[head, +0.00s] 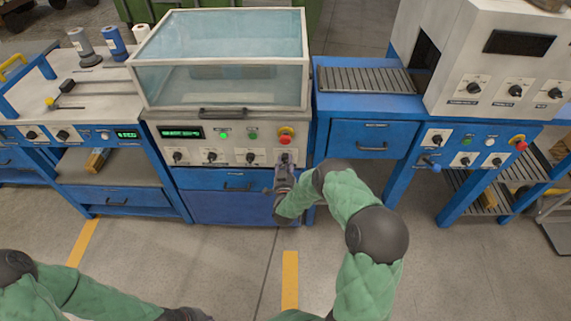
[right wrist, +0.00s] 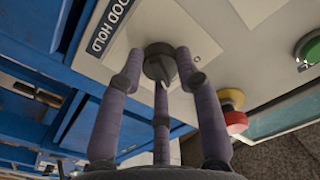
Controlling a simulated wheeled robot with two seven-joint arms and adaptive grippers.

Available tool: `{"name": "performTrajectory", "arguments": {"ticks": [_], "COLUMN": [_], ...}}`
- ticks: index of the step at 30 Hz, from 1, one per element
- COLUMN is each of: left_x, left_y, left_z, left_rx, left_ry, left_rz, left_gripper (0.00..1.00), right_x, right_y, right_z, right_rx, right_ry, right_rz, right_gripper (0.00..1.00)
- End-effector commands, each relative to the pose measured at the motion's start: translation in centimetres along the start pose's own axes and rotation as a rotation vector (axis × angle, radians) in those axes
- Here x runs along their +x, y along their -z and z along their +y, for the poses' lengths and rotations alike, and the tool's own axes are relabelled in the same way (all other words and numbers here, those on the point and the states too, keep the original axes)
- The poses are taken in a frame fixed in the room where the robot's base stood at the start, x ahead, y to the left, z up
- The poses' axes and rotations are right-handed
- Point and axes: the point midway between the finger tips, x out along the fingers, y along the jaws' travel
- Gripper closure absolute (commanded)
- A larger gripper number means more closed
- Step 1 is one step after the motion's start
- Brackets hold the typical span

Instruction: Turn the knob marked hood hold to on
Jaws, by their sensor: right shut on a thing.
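The hood hold knob (right wrist: 158,65) is a dark round knob on a pale label plate in the right wrist view. The plate (right wrist: 122,58) reads "HOOD HOLD". In the head view the knob is at the right end of the lower knob row on the middle machine, mostly covered by my right gripper (head: 284,168). In the right wrist view the fingers of my right gripper (right wrist: 160,75) are closed around the knob. I cannot tell which setting it points to. My left gripper (head: 187,314) is only partly in view at the bottom edge, its fingers unclear.
A red stop button on a yellow base (head: 286,136) sits just above the knob. Other dark knobs (head: 211,157) line the panel to the left. A clear hood (head: 220,60) stands above the panel, and a blue drawer (head: 225,180) lies below.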

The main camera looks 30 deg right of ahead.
Motion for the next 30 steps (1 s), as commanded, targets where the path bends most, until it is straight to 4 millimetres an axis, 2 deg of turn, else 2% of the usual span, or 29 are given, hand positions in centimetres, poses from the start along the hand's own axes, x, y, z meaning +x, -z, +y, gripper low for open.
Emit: {"name": "performTrajectory", "arguments": {"ticks": [1,8,9,11,12,23,26,30], "left_x": [0.0,0.0,0.0,0.0,0.0,0.0,0.0,0.0], "left_y": [0.0,0.0,0.0,0.0,0.0,0.0,0.0,0.0], "left_z": [0.0,0.0,0.0,0.0,0.0,0.0,0.0,0.0], "left_rx": [0.0,0.0,0.0,0.0,0.0,0.0,0.0,0.0], "left_ry": [0.0,0.0,0.0,0.0,0.0,0.0,0.0,0.0], "left_rz": [0.0,0.0,0.0,0.0,0.0,0.0,0.0,0.0], "left_gripper": [1.0,1.0,1.0,1.0,1.0,1.0,1.0,1.0], "right_x": [-0.3,-0.3,-0.3,-0.3,-0.3,-0.3,-1.1,-3.4], "right_y": [-0.5,-0.5,-0.5,-0.5,-0.5,-0.2,-0.2,-0.2], "right_z": [0.1,0.1,0.1,0.1,0.1,0.0,0.0,0.0], "right_rx": [0.001,0.0,0.0,0.0,0.0,-0.001,-0.001,-0.001], "right_ry": [-0.001,-0.001,0.0,0.0,0.0,0.001,0.001,0.001], "right_rz": [-0.012,-0.013,-0.013,-0.012,-0.011,-0.005,-0.005,-0.007], "right_gripper": [0.98,0.98,0.63,0.46,0.42,0.42,0.42,0.42]}}
